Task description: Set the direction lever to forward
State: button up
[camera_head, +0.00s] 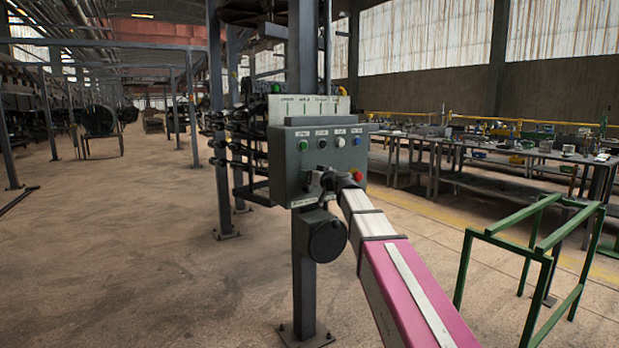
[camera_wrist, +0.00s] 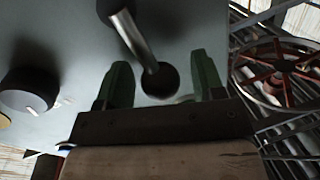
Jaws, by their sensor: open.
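The direction lever (camera_wrist: 138,42) is a bright metal rod with a dark round piece at each end, in front of the grey panel in the wrist view. Its lower dark end lies between the two green fingers of my gripper (camera_wrist: 161,77), with space on both sides. I cannot tell which end is the knob. The fingers are apart and hold nothing. In the head view my gripper (camera_head: 322,180) is at the lower front of the grey control box (camera_head: 290,170), and it and my arm hide much of the lever. The lever's setting cannot be read.
The box has a row of small buttons and a red button (camera_head: 358,175) at lower right. A dark round housing (camera_head: 325,238) hangs below it on the post. A green frame (camera_head: 535,245) stands to the right. Open floor lies to the left.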

grip_shut()
jog(key=shift+d, duration=0.1)
jog(key=shift+w+d+f+m+t, duration=0.2)
jog(key=shift+w+d+m, duration=0.25)
jog(key=shift+m, duration=0.75)
jog(key=shift+w+d+f+m+t, duration=0.25)
jog(key=shift+d+m, duration=0.25)
jog(key=shift+m, duration=0.7)
jog(key=shift+w+d+f+m+t, duration=0.2)
jog(key=shift+w+d+m, duration=0.25)
jog(key=shift+m, duration=0.75)
jog(key=shift+s+d, duration=0.1)
grip_release()
